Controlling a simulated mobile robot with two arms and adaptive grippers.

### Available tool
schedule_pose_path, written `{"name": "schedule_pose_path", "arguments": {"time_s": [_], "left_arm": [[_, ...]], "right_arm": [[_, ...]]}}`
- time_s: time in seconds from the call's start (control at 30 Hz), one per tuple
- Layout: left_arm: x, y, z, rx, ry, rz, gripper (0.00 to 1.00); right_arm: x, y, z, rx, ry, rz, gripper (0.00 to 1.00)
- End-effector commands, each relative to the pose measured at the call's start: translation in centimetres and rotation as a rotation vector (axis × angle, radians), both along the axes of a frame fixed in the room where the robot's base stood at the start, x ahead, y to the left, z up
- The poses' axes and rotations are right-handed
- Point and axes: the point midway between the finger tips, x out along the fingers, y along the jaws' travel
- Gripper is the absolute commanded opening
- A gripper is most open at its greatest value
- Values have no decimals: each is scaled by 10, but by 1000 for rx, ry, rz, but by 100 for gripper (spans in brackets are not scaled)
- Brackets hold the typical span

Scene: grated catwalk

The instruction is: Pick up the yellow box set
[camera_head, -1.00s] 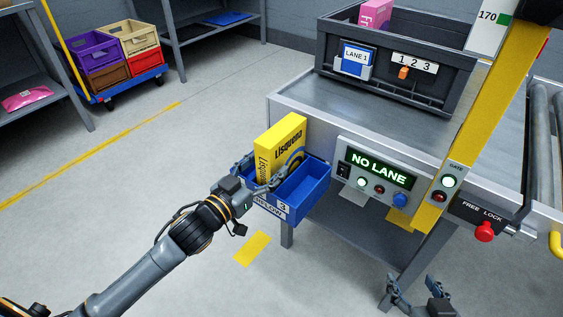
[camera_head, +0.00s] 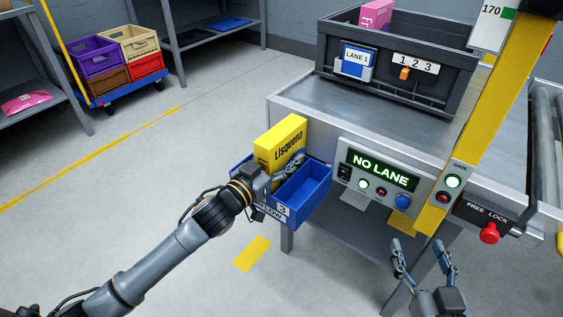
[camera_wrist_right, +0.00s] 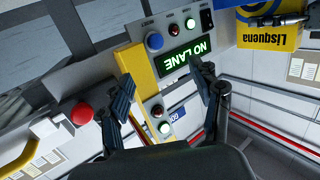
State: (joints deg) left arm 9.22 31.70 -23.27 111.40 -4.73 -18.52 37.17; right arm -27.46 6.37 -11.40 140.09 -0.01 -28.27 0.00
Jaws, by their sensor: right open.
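The yellow box (camera_head: 276,137), lettered "Lisquena", stands in the left part of a blue two-part bin (camera_head: 309,202) on the front of the metal table. It also shows upside down at the top right of the right wrist view (camera_wrist_right: 268,30). My left gripper (camera_head: 290,163) is at the box's lower part, over the bin. One finger shows against the lettered side; the other is hidden, so its grip is unclear. My right gripper (camera_head: 423,246) is open and empty, low in front of the table. Its spread fingers frame the panel in the right wrist view (camera_wrist_right: 165,82).
Right of the bin is a control panel (camera_head: 379,177) reading "NO LANE". A yellow post (camera_head: 483,122) and a red knob (camera_head: 489,233) stand further right. A dark crate (camera_head: 430,92) holding a pink box (camera_head: 376,14) sits on the table. The bin's right compartment is empty.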

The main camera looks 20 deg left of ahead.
Motion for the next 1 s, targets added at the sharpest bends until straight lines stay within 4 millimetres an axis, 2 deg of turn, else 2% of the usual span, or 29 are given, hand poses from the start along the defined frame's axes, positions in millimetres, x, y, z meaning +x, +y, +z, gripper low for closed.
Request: {"name": "schedule_pose_path", "arguments": {"time_s": [0.03, 0.27, 0.67, 0.87, 1.0], "left_arm": [[0, 0, 0, 0, 0, 0, 46], [0, 0, 0, 0, 0, 0, 0], [0, 0, 5, 0, -4, -1, 0], [0, 0, 19, 0, -5, 0, 0], [0, 0, 34, 0, -5, -1, 0]], "right_arm": [[0, 0, 0, 0, 0, 0, 64], [0, 0, 0, 0, 1, -1, 64], [-1, -1, -2, -4, 18, -1, 64], [-8, -6, -24, -35, 142, -9, 64], [-19, -12, -46, -67, 274, -17, 64]]}}
